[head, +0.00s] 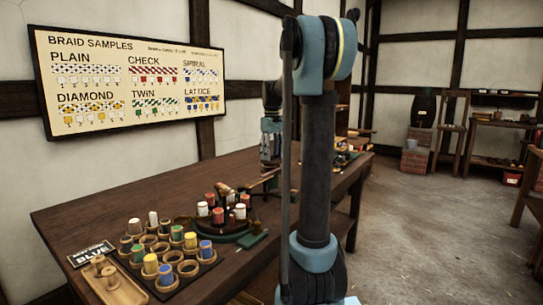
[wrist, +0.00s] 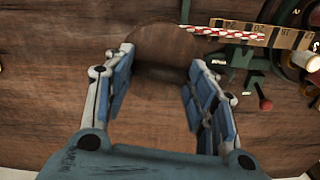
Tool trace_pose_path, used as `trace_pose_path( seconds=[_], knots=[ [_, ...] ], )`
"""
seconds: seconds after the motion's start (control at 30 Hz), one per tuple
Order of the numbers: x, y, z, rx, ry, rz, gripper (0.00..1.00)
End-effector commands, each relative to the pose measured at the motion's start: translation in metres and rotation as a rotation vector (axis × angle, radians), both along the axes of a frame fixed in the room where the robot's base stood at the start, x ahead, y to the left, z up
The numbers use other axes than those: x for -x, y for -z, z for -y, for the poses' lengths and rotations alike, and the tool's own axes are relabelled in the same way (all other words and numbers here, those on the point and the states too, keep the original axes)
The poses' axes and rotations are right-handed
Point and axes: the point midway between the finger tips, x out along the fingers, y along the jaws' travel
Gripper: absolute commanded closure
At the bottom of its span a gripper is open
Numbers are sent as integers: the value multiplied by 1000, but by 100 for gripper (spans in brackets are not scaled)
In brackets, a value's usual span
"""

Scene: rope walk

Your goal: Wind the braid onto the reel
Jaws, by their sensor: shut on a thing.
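In the wrist view my gripper (wrist: 158,85) has its blue-padded fingers on either side of a brown, round wooden piece (wrist: 165,45), and it is shut on it. The piece looks like the reel, but its colour blends with the table and I cannot be sure. The red and white braid (wrist: 225,33) lies to its right, along a yellow marked strip (wrist: 270,36); its left end comes close to the round piece, and I cannot tell whether they touch. In the head view my gripper (head: 269,160) is low over the far part of the table, partly hidden by my arm.
A braid samples board (head: 130,75) hangs behind. Floor at right is clear.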

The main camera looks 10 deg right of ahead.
Motion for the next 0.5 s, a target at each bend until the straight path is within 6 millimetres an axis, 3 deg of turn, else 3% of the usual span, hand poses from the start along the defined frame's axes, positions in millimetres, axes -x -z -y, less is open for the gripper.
trace_pose_path(
  seconds=[0.5],
  knots=[
    [-2,0,1,1,-489,3,72]
  ],
)
